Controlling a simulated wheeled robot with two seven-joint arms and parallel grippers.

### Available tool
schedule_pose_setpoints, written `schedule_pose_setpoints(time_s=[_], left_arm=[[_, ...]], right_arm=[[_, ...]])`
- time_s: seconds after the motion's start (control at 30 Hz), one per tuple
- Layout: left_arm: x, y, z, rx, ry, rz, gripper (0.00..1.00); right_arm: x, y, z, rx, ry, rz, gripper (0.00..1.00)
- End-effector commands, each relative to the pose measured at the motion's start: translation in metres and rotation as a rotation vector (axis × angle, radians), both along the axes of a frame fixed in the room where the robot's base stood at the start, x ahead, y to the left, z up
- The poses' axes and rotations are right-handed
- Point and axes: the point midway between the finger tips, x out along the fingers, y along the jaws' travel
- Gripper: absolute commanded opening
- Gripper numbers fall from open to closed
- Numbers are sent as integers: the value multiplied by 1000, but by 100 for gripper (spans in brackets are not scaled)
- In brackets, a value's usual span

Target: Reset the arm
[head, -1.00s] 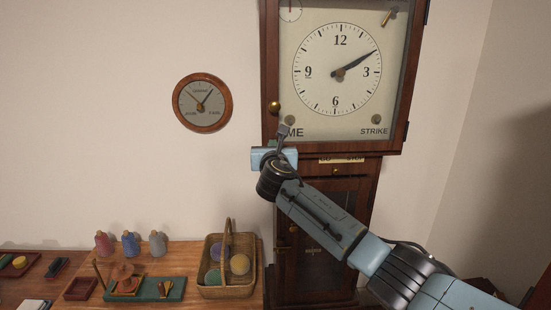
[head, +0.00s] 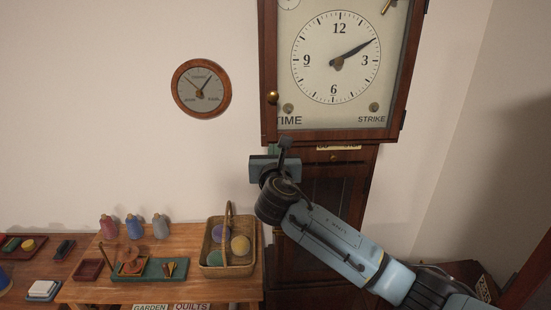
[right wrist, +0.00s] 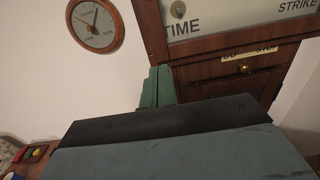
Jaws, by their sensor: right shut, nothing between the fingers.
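My right arm comes in from the lower right in the head view. Its right gripper (head: 284,146) is in front of the tall clock (head: 268,125), just below the lower edge of the dial door. The gripper is shut with nothing in it. In the right wrist view the gripper body fills the lower part, and the shut fingers (right wrist: 157,88) show beyond it, near the clock's case. The brass door knob (head: 272,97) is above the gripper, apart from it. My left gripper is not in view.
A round wall dial (head: 201,88) hangs left of the clock. A wooden table (head: 195,290) at lower left holds a wicker basket (head: 228,271) with balls, several thread cones and a green tray (head: 150,276). The wall between dial and table is clear.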

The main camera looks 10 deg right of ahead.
Motion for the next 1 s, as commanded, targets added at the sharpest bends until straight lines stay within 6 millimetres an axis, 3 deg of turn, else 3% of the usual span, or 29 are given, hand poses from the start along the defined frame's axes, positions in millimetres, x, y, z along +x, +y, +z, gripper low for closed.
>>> schedule_pose_setpoints(time_s=[0.1, 0.33, 0.47, 0.57, 0.77, 0.87, 1.0], left_arm=[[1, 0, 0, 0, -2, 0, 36], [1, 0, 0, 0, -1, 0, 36], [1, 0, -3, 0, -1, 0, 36], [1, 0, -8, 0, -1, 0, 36], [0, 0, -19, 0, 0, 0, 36], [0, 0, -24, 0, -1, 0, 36], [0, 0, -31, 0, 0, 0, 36]], right_arm=[[-17, 3, -1, 2, 1, 2, 0], [-36, 6, -1, 1, 2, 0, 0], [-36, 3, -27, 57, 39, -1, 0], [-34, -5, -79, 183, 109, -9, 0], [-54, -26, -228, 576, 296, -93, 0], [-77, -37, -302, 776, 376, -173, 0], [-125, -51, -398, 1049, 466, -323, 0]])
